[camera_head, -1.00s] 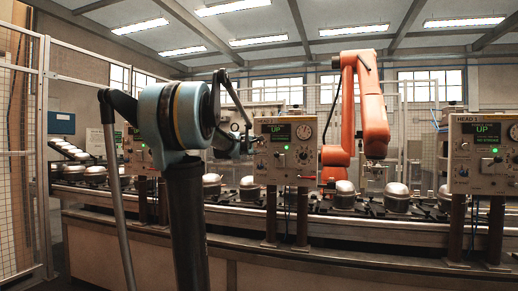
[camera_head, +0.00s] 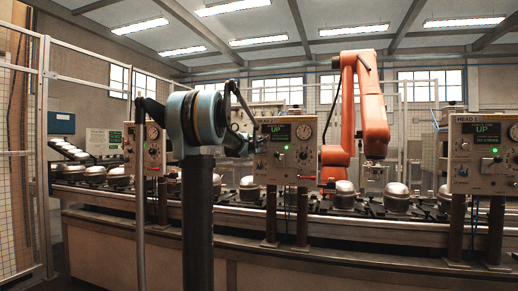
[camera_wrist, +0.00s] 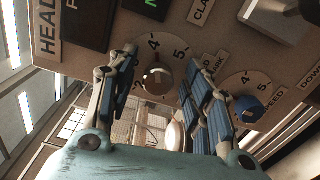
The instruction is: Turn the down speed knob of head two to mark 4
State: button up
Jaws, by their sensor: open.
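My gripper (camera_wrist: 163,62) is open in the wrist view, close to the panel. A blue knob (camera_wrist: 249,109) on another numbered dial lies right of the right finger, near labels reading SPEED and DOWN. Its pointer is not clear. In the head view my gripper (camera_head: 248,143) is small beside the panel.
A second panel (camera_head: 483,160) stands at the right and another (camera_head: 145,148) at the left. An orange robot arm (camera_head: 358,120) stands behind the line. Silver compressors (camera_head: 344,196) sit along the conveyor. In the wrist view a black screen (camera_wrist: 90,20) lies above the dials.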

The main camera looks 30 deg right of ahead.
jog(key=shift+c, duration=0.6)
grip_shut()
jog(key=shift+n, duration=0.5)
jog(key=shift+o, duration=0.6)
grip_release()
